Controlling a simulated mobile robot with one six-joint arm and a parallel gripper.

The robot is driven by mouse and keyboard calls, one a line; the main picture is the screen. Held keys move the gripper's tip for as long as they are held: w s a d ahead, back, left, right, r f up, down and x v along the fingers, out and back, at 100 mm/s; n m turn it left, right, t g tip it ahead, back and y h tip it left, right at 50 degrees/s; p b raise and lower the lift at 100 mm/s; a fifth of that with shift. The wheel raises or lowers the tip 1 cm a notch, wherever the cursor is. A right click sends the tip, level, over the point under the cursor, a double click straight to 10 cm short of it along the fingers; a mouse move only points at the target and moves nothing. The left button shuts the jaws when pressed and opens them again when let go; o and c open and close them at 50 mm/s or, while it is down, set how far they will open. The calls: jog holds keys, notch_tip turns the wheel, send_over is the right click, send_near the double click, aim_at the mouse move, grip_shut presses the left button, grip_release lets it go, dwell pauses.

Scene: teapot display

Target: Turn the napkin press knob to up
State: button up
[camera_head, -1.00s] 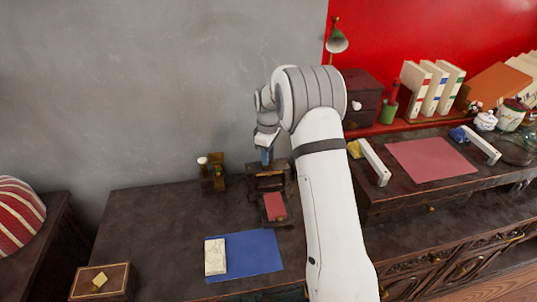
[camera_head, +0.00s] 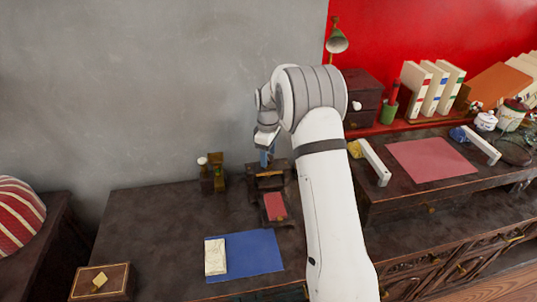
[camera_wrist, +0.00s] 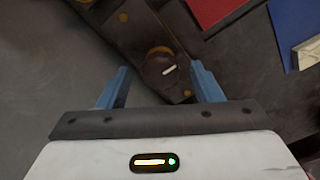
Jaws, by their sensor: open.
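The napkin press (camera_head: 268,180) is a dark wooden stand at the back of the left desk, with a red napkin (camera_head: 275,206) at its front. In the head view my gripper (camera_head: 266,158) is over the press, and the knob cannot be made out.
A small brass-and-wood stand (camera_head: 212,176) is just left of the press. A blue cloth (camera_head: 255,254) with a cream booklet (camera_head: 215,257) lies in front. A wooden box (camera_head: 101,281) sits at the front left. A raised desk with a pink mat (camera_head: 430,160) is to the right.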

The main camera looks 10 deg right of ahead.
notch_tip(320, 180, up, 8)
jog(key=shift+f, duration=0.25)
jog(key=s+r+m+t+p, duration=0.1)
jog(key=s+r+m, duration=0.2)
jog(key=s+r, duration=0.45)
jog(key=s+r+m, duration=0.3)
jog(key=s+r, duration=0.1)
jog(key=s, duration=0.7)
jog(key=s+f+m+t, duration=0.1)
jog(key=s+m, duration=0.4)
jog(key=s, duration=1.4)
jog(key=shift+s+f+t+p, duration=0.15)
jog(key=shift+f+t+p, duration=0.2)
jog(key=shift+f, duration=0.35)
